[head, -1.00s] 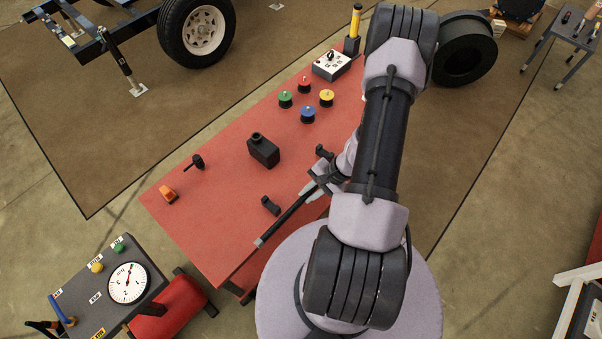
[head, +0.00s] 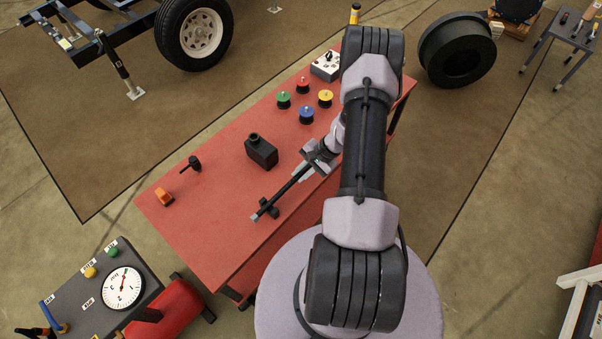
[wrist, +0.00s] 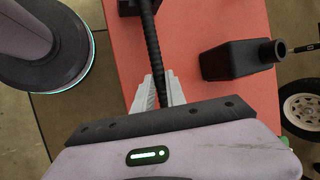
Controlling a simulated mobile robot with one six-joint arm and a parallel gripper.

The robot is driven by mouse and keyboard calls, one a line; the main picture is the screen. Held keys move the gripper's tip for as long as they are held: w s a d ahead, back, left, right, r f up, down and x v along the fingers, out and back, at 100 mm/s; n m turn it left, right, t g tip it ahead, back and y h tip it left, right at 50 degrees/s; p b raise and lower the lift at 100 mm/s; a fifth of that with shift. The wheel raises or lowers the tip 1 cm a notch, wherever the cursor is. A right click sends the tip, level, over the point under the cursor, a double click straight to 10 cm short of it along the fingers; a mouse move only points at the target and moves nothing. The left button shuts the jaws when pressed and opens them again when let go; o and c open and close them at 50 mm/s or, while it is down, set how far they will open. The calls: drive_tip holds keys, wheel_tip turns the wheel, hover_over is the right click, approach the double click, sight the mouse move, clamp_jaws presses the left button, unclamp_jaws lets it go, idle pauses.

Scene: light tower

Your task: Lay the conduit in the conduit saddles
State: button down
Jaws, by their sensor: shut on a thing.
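The conduit (head: 285,190) is a thin black ribbed rod with a pale metal tip at its lower left end. My gripper (head: 308,170) is shut on it above the red bench; the wrist view shows the conduit (wrist: 154,55) between the two grey fingers (wrist: 159,90). A black conduit saddle (head: 271,209) stands near the conduit's tip end, and the conduit crosses over it in the head view. This saddle also shows at the top of the wrist view (wrist: 128,7). I cannot tell whether the conduit is seated or just above it. The other saddle is mostly hidden by my gripper.
On the red bench (head: 215,170) stand a black bottle (head: 261,152), a black clamp-like tool (head: 193,163), an orange block (head: 164,197), several coloured spools (head: 306,114) and a white switch box (head: 326,66). A gauge panel (head: 95,285) stands at the lower left.

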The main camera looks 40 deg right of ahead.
drive_tip(key=shift+f+b, duration=0.4)
drive_tip(key=c, duration=1.4)
unclamp_jaws()
drive_tip(key=shift+o, duration=0.2)
